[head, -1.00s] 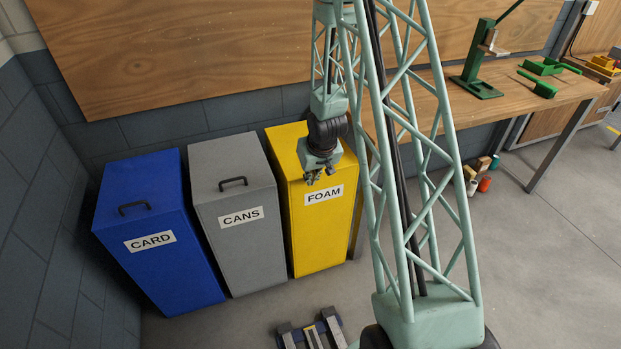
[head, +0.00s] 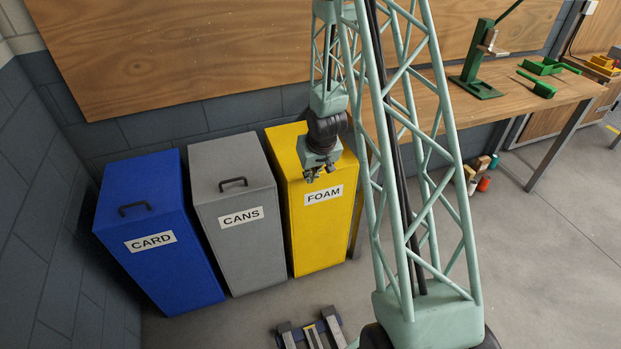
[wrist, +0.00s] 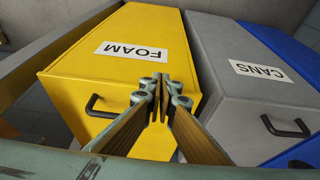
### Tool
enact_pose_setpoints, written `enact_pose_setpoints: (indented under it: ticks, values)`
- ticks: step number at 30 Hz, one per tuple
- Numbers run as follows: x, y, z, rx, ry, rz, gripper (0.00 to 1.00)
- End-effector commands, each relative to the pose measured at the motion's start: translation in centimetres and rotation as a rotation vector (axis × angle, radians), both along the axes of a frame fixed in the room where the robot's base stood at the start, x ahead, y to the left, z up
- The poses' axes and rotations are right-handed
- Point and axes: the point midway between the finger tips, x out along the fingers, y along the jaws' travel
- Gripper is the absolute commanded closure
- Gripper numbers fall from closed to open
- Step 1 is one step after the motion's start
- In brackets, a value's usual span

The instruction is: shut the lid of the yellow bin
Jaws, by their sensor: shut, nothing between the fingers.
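The yellow bin (head: 325,231), labelled FOAM, stands at the right of a row of bins. Its lid (head: 286,153) looks flat and down on the bin, with no gap visible. In the wrist view the yellow bin (wrist: 165,25) shows its front with the label upside down, and the lid (wrist: 62,98) with its black handle (wrist: 98,104) lies nearer. My gripper (head: 315,176) is shut and empty at the front edge of the lid; in the wrist view its fingertips (wrist: 162,84) meet beside the handle. I cannot tell whether they touch the lid. My wrist hides part of the lid in the head view.
The grey CANS bin (head: 240,245) stands close beside the yellow one, and the blue CARD bin (head: 165,270) is farther left. A wooden workbench (head: 540,105) is to the right. A wooden board (head: 190,45) is on the wall behind. The floor in front is mostly open.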

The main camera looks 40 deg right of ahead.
Motion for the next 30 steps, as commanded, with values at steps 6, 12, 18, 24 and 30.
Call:
enact_pose_setpoints:
  ticks: [6,12,18,24,30]
  values:
    - [0.0,0.1,1.7,-0.001,0.000,0.002,1.00]
    - [0.1,0.2,2.9,0.000,0.000,0.003,1.00]
    - [-2.0,0.7,3.3,0.001,0.000,0.001,1.00]
    - [-4.6,1.4,4.0,0.000,0.001,0.002,1.00]
    - [-7.1,2.0,4.6,0.001,0.001,0.001,1.00]
